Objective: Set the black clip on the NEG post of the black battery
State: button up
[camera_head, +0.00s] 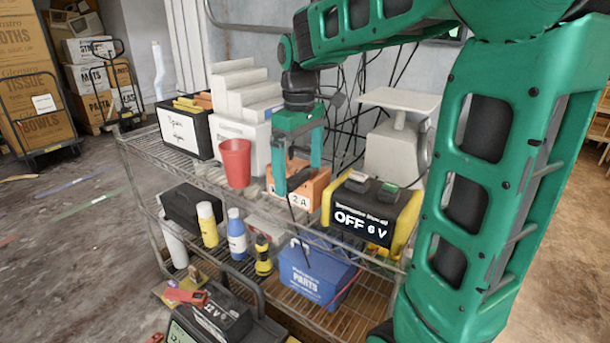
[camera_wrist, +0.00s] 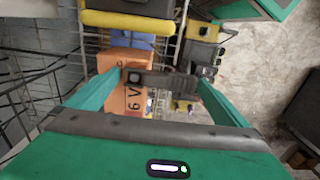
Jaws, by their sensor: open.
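My gripper (camera_head: 298,178) points down over the upper shelf, its green fingers apart around part of an orange box (camera_head: 313,187) marked "2 A". In the wrist view a dark clip-like piece (camera_wrist: 165,82) lies between my open fingers, against an orange box face marked "6 V"; I cannot tell for certain that it is the black clip, or whether a finger touches it. A black battery (camera_head: 228,318) stands low at the front, with a red clip-like piece (camera_head: 188,297) at its left. Its NEG post cannot be made out.
A black and yellow box (camera_head: 370,215) reading "OFF 6 V" stands right of my gripper. A red cup (camera_head: 235,162) stands to its left. Bottles and a blue parts bin (camera_head: 312,275) fill the lower shelf. Dark cables hang behind. Open floor lies left.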

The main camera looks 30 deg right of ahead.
aim_at(299, 173)
jog(key=c, duration=1)
jog(key=shift+r, duration=0.1)
jog(key=shift+r, duration=0.55)
notch_tip(299, 173, up, 3)
jog(key=shift+f, duration=0.2)
jog(key=shift+w+a+r, duration=0.75)
jog(key=shift+a+r, duration=1.05)
jog(key=shift+r, duration=0.05)
jog(key=shift+w+a+r, duration=0.75)
jog(key=shift+a+r, duration=1)
jog(key=shift+r, duration=0.05)
jog(key=shift+w+a+r, duration=0.75)
jog(key=shift+a+r, duration=1.05)
jog(key=shift+r, duration=0.05)
